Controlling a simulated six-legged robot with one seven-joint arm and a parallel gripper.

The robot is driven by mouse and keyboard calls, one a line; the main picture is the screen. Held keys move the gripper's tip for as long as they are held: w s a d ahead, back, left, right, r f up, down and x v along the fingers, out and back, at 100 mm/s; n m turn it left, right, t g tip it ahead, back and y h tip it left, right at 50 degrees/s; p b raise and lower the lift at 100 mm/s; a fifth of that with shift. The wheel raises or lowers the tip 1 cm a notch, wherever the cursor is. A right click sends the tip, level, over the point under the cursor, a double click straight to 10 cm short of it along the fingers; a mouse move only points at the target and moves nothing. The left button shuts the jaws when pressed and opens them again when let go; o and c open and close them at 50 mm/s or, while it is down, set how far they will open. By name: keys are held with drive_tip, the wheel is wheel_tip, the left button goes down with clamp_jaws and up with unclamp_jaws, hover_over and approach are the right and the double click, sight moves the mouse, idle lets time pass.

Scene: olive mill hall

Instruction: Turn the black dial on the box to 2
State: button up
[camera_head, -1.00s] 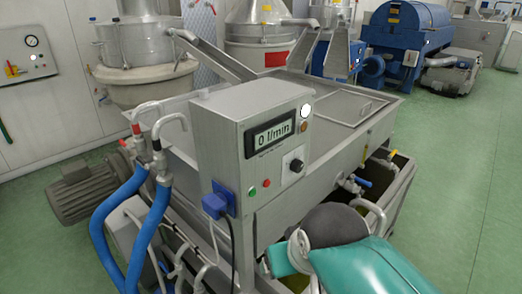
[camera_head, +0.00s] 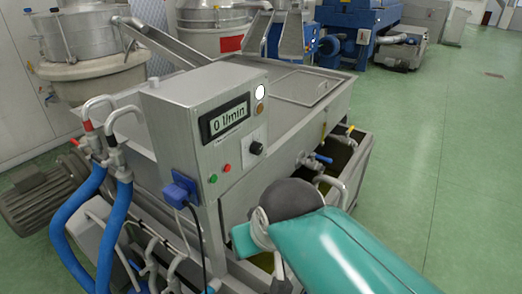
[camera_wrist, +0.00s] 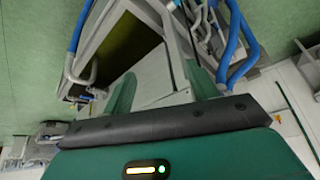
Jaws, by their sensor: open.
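The grey metal box (camera_head: 170,132) stands on the washing tank's near side in the head view. Its front has a display (camera_head: 229,117) reading "0 l/min". The small black dial (camera_head: 256,147) sits at the lower right of that front, on a pale scale too small to read. A green button (camera_head: 213,179) and a red button (camera_head: 227,168) are below the display. In the wrist view my gripper (camera_wrist: 160,88) is open, with its two green fingers apart and nothing clearly between them.
Blue hoses (camera_head: 113,235) rise left of the box; they also show in the wrist view (camera_wrist: 237,45). A blue plug (camera_head: 181,190) with a black cable sticks out of the box. A blue-handled valve (camera_head: 318,160) is right of it. Green floor (camera_head: 440,180) is clear at right.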

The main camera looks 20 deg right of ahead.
drive_tip(key=m, duration=0.1)
drive_tip(key=m+t+y, duration=0.9)
drive_tip(key=m+t, duration=0.1)
drive_tip(key=m, duration=2)
approach(260, 149)
drive_tip(key=x, duration=0.8)
drive_tip(key=shift+w+a, duration=0.15)
drive_tip(key=shift+w, duration=0.05)
drive_tip(key=shift+n, duration=0.3)
drive_tip(key=c, duration=1)
